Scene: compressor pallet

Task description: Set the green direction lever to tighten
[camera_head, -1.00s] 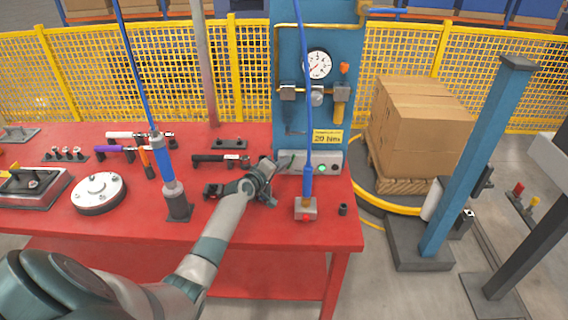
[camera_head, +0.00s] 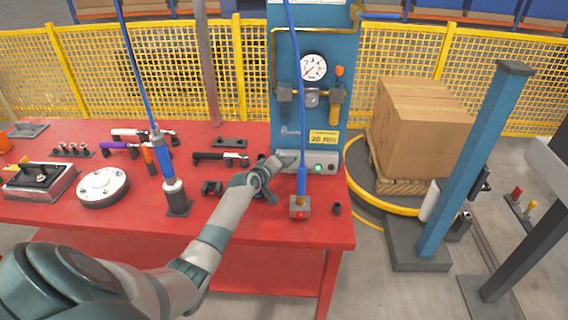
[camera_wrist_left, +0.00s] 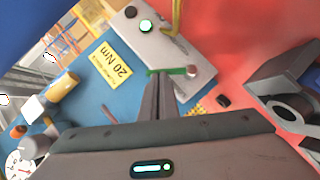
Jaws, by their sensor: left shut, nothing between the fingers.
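The green direction lever (camera_wrist_left: 168,71) shows in the left wrist view as a thin green bar along the edge of a grey control box (camera_wrist_left: 165,48). In the head view this box (camera_head: 322,168) sits at the foot of the blue panel; the lever cannot be made out there. My left gripper (camera_wrist_left: 157,82) is shut and empty, its fingertips at the lever's left part. Whether they touch it, I cannot tell. In the head view the left gripper (camera_head: 279,166) is just left of the box. The right gripper is not in view.
A blue hanging tool (camera_head: 302,184) stands in a grey holder right of my gripper. A yellow 20 Nm label (camera_wrist_left: 114,63) is beside the box. A black-handled tool (camera_head: 218,156) lies left of my wrist. Another hanging tool (camera_head: 168,165) stands further left.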

